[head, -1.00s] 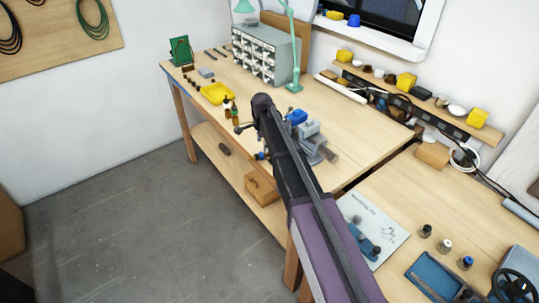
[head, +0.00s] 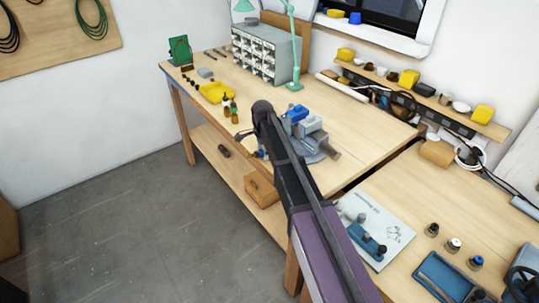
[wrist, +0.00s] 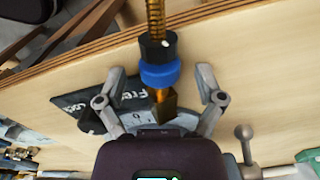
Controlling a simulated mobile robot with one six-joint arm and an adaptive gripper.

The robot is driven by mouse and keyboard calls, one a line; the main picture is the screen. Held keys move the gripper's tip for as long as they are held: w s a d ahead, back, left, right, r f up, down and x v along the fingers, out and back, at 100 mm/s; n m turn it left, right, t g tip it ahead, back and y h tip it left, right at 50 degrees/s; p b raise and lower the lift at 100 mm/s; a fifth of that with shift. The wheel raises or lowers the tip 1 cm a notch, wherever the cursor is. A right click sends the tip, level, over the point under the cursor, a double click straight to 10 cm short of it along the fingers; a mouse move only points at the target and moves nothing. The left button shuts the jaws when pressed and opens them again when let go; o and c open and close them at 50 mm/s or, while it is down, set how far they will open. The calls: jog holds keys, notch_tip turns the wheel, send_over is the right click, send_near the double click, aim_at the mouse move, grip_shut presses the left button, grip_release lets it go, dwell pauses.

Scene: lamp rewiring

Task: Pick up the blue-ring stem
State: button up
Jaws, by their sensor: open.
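The blue-ring stem (wrist: 160,75) shows in the wrist view as a brass threaded rod with a black collar and a bright blue ring, above a dark brass block. My gripper (wrist: 159,84) is open, one finger on each side of the stem, with a visible gap to both. No firm contact shows. In the head view my arm crosses the workbench front edge beside the grey vise (head: 312,135). The gripper there is mostly hidden behind the arm, so the stem is hard to make out.
A dark lettered plate (wrist: 85,103) lies beside the left finger, and a ball-ended handle (wrist: 244,140) is at right. In the head view, a yellow tray (head: 217,93) and small bottles stand left of the arm. A white sheet (head: 385,235) lies on the right bench.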

dwell(0.6)
grip_shut()
